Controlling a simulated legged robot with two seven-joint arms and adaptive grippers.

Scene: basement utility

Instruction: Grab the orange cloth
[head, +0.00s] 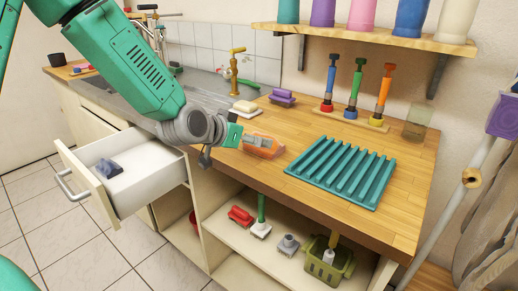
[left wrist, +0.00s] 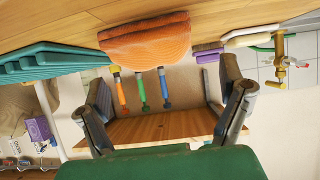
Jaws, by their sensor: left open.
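The orange cloth (head: 264,151) lies folded on the wooden counter near its front edge, left of the teal drying rack. In the left wrist view the cloth (left wrist: 148,42) shows as a ribbed orange bundle just beyond my fingers. My left gripper (head: 232,138) reaches in from the left, beside the cloth and close to it. In the left wrist view my left gripper (left wrist: 165,85) has its two fingers spread wide with nothing between them. Contact with the cloth cannot be told. My right gripper is not in view.
The teal rack (head: 342,172) lies right of the cloth. Upright brushes (head: 355,92), a purple sponge (head: 282,97) and a brass tap (head: 235,68) stand behind. An open drawer (head: 130,185) juts out below my left arm. The open shelf below holds a green basket (head: 328,262).

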